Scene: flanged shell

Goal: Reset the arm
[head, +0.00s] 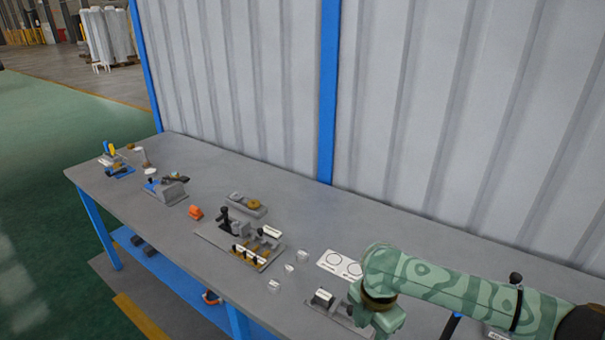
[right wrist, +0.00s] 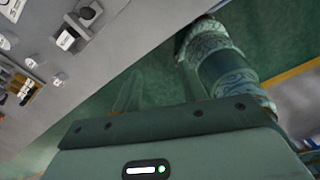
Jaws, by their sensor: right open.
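My right arm, patterned in green, comes in from the right edge of the head view and reaches over the front right part of the workbench (head: 305,235). Its wrist end hangs at the bottom of that view, and its fingertips are not visible there. In the right wrist view my right gripper (right wrist: 160,95) is open, with nothing seen between its fingers. Green floor shows beyond it, and the bench top is at the upper left. My left gripper is in neither view.
Close to my right wrist are a small grey block fixture (head: 322,298) and a white plate with two rings (head: 340,265). A corrugated wall (head: 240,80) stands behind the bench.

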